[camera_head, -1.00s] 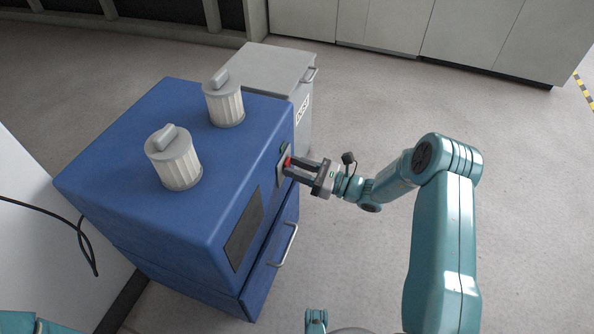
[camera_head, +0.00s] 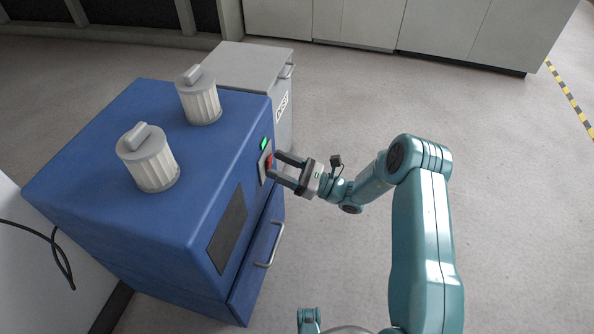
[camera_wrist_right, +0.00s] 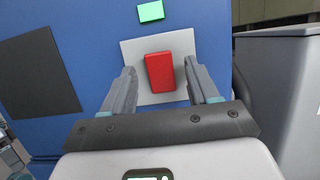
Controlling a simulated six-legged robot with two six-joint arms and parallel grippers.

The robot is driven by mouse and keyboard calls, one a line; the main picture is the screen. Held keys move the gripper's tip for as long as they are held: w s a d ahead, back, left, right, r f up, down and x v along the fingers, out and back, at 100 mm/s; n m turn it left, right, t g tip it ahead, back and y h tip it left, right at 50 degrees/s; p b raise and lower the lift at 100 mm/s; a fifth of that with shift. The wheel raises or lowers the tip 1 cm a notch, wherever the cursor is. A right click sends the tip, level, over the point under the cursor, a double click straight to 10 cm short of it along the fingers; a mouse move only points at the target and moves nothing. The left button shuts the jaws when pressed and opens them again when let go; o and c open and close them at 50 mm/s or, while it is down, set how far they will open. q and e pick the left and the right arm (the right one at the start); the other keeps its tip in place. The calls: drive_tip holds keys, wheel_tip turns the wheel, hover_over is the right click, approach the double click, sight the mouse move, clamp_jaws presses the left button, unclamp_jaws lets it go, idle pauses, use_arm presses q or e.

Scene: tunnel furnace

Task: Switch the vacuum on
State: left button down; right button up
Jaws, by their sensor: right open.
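The vacuum is a blue cabinet (camera_head: 150,240) with two pale ribbed canisters on top, at the left of the head view. On its side facing my arm is a red switch (camera_wrist_right: 160,72) on a grey plate (camera_wrist_right: 183,45). A green lit indicator (camera_wrist_right: 151,11) sits above the plate; it also glows in the head view (camera_head: 264,144). My right gripper (camera_head: 273,165) is open just in front of the switch. In the right wrist view its two fingers stand on either side of the red switch, with a gap to each. My left gripper is not in view.
A grey bin (camera_head: 240,66) with a label stands behind the blue cabinet. A drawer handle (camera_head: 270,245) sticks out low on the cabinet's front. A black cable (camera_head: 55,245) hangs at the left. The floor to the right is clear.

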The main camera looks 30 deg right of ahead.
drive_tip(key=p+v, duration=0.3)
drive_tip(key=v, duration=1.3)
